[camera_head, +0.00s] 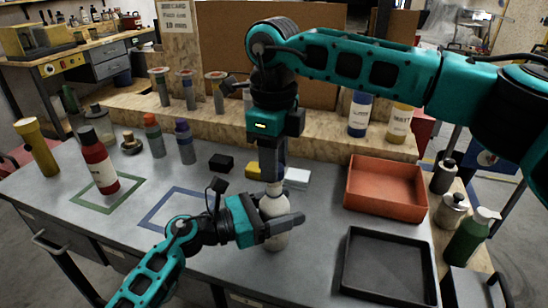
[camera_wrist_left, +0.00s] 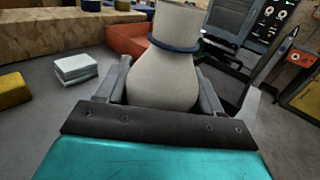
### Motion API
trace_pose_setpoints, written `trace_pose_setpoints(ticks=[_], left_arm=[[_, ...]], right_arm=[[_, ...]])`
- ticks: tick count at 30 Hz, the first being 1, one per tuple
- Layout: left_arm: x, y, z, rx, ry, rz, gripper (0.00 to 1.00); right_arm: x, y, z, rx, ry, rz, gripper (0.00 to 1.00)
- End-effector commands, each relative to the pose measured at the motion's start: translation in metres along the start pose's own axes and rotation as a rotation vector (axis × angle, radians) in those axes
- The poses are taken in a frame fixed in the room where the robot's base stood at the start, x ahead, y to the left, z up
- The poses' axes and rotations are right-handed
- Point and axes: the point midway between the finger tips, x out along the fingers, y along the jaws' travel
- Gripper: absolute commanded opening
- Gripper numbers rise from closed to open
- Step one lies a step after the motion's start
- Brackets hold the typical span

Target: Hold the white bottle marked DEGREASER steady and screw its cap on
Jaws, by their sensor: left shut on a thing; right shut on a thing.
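The white bottle (camera_head: 274,208) stands upright on the grey table. My left gripper (camera_head: 274,226) is shut around its body from the left. In the left wrist view, the bottle's rounded body (camera_wrist_left: 165,75) sits between the two fingers, with a dark blue ring (camera_wrist_left: 178,44) around its neck and a pale cylindrical part above. My right gripper (camera_head: 271,178) points straight down over the bottle's top and is shut on the cap, mostly hidden by the fingers. I cannot tell how far the cap sits on the thread. No DEGREASER marking is readable.
An orange tray (camera_head: 385,215) and a black tray (camera_head: 347,275) lie to the right. A red bottle (camera_head: 98,160) and other bottles stand at left.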

Motion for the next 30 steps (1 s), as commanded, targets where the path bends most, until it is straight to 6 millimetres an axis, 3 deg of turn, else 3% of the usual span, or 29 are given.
trace_pose_setpoints(ticks=[12, 30], left_arm=[[0.000, 0.000, 0.000, 0.000, 0.001, 0.000, 0.12], [0.000, 0.000, -0.001, 0.000, 0.001, 0.000, 0.12]], right_arm=[[0.018, 0.000, 0.000, -0.001, 0.001, 0.001, 0.07], [0.019, 0.000, 0.000, -0.001, 0.000, 0.000, 0.07]])
